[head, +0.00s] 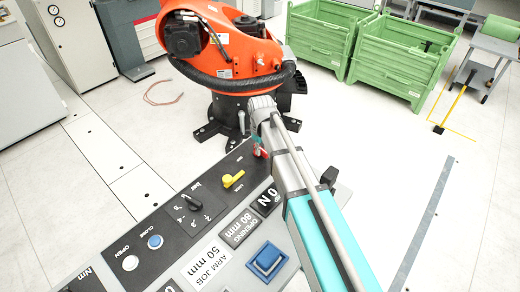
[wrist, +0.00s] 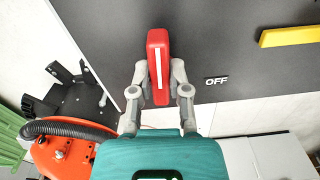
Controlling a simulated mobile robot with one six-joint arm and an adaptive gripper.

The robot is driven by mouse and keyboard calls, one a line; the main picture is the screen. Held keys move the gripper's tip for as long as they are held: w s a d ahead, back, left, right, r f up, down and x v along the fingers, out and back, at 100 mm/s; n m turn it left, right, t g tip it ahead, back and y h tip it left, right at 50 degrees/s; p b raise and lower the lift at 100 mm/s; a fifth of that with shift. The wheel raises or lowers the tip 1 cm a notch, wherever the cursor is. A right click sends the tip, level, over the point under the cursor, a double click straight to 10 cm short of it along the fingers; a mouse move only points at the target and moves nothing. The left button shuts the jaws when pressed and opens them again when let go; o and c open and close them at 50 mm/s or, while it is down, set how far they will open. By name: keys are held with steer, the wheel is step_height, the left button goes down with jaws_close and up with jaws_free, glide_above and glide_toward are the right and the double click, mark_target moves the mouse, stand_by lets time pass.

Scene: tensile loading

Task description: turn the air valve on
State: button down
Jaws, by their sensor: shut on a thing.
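The air valve's handle (wrist: 158,62) is a red lever with a white stripe, on a dark panel. In the wrist view it stands upright in the picture, and a white OFF label (wrist: 216,81) lies to its right. My gripper (wrist: 160,80) has one finger on each side of the handle and is shut on it. In the head view my gripper (head: 259,140) reaches the far end of the control panel, where only a small bit of red shows; the arm hides most of the handle.
A yellow lever (head: 233,179) sits on the control panel (head: 150,215) close to the handle. The panel also has a black knob (head: 192,202) and several buttons, including a blue square one (head: 267,261). An orange robot arm (head: 235,50) stands just behind; green crates (head: 405,60) are farther back.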

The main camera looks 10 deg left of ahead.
steer(key=shift+n, duration=0.6)
steer(key=shift+w, duration=0.1)
steer(key=c, duration=0.6)
jaws_free()
steer(key=shift+m, duration=0.3)
